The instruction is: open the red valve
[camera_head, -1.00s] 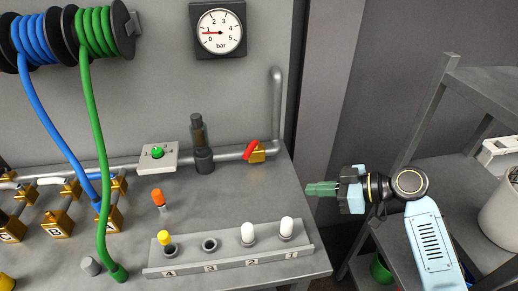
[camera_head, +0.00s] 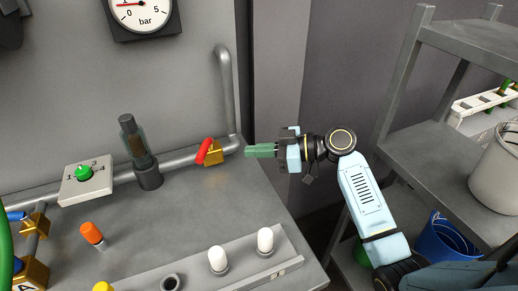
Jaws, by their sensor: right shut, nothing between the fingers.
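The red valve handle (camera_head: 203,151) sits on a brass valve body (camera_head: 213,157) on the grey pipe at the back of the workbench. The handle is tilted, roughly upright across the pipe line. My right gripper (camera_head: 248,151) comes in from the right with its greenish fingers pointing left. It is shut and empty, a short way right of the valve and apart from it in the picture. My left gripper is not in view.
A dark cylinder (camera_head: 147,172) and a green-knob box (camera_head: 85,180) stand left of the valve. An orange plug (camera_head: 91,233) and a rack (camera_head: 245,262) with white plugs are in front. A pressure gauge (camera_head: 140,13) hangs above. Shelving (camera_head: 440,170) stands at the right.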

